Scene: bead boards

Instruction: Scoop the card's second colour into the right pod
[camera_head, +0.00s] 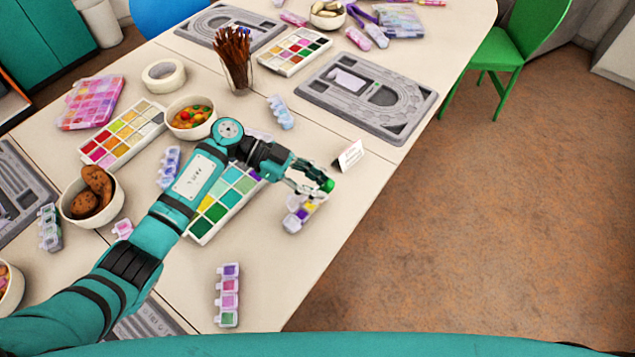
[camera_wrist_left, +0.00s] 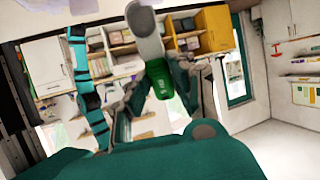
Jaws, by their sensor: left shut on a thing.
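My left gripper (camera_head: 312,183) is shut on a small tool with a green end (camera_head: 328,185), above the table's right edge. The left wrist view shows the tool's green part (camera_wrist_left: 160,80) between the fingers and a grey rounded part (camera_wrist_left: 147,35) beyond. A pod with purple and yellow compartments (camera_head: 297,221) lies just below this gripper, partly hidden by it. Another pod with purple and pink compartments (camera_head: 228,296) lies nearer me. A small white card (camera_head: 350,156) stands right of the gripper; its marks are too small to read. My right gripper is not in view.
A tray of green and teal beads (camera_head: 208,220) lies partly under my left arm. A bead board (camera_head: 398,125), a glass of brown sticks (camera_head: 236,75) and a bowl of coloured pieces (camera_head: 190,120) stand farther back. The table is clear between the two pods.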

